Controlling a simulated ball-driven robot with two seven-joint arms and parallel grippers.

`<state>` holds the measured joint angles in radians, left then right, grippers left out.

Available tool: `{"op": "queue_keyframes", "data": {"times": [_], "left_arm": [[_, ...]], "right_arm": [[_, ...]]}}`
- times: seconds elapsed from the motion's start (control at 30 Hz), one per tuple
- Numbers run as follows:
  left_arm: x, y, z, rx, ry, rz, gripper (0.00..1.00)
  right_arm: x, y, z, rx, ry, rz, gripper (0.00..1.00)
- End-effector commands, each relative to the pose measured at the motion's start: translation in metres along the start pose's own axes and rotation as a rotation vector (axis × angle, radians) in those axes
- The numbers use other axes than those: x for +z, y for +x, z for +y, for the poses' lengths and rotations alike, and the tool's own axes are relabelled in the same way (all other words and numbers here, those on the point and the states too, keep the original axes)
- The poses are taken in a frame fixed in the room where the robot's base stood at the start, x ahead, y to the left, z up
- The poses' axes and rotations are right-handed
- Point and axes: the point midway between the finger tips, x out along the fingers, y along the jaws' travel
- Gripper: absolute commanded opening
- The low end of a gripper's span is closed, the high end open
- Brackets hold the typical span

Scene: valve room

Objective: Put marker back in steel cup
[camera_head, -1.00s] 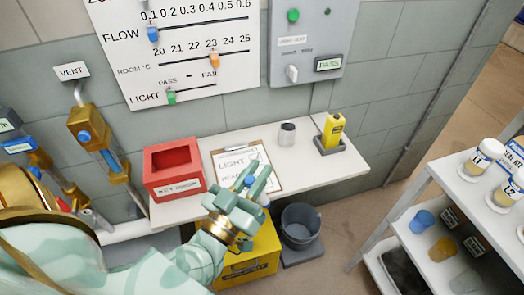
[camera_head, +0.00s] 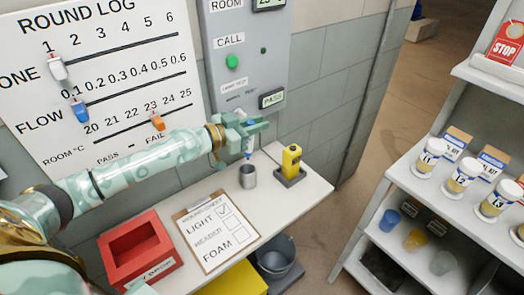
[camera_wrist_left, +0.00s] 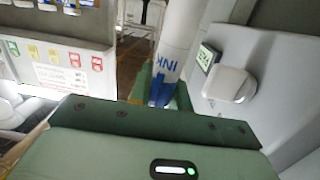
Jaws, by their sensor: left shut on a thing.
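The steel cup (camera_head: 248,177) stands upright on the white shelf near the wall. My left gripper (camera_head: 246,128) is above the cup, shut on the marker (camera_head: 249,145). The marker is white with a blue end and points down toward the cup's mouth. Its lower end appears just above or at the rim; I cannot tell which. In the left wrist view the marker (camera_wrist_left: 177,45) shows its white barrel and blue "INK" band between the fingers. My right gripper is not in view.
On the shelf (camera_head: 285,205) are a clipboard (camera_head: 218,232), a red open box (camera_head: 138,250) and a yellow device (camera_head: 291,160) right of the cup. The grey wall panel (camera_head: 245,60) is close behind my gripper. A bucket (camera_head: 276,258) stands below.

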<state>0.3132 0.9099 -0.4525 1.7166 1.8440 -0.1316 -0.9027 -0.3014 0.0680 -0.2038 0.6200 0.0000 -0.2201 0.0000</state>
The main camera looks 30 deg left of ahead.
Motion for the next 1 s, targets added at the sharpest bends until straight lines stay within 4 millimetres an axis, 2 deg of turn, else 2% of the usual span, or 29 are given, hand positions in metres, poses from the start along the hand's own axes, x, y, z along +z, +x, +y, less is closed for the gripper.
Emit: {"op": "queue_keyframes", "data": {"times": [0.1, 0.37, 1.0], "left_arm": [[-0.007, 0.0, -0.011, 0.0, 0.011, -0.012, 0.0], [-0.002, 0.001, -0.015, 0.002, 0.012, -0.016, 0.0], [0.057, 0.008, -0.012, 0.002, 0.013, -0.018, 0.0]], "right_arm": [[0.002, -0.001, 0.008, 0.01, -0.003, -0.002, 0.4], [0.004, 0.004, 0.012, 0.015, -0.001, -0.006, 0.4], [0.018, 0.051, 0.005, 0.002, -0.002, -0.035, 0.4]]}}
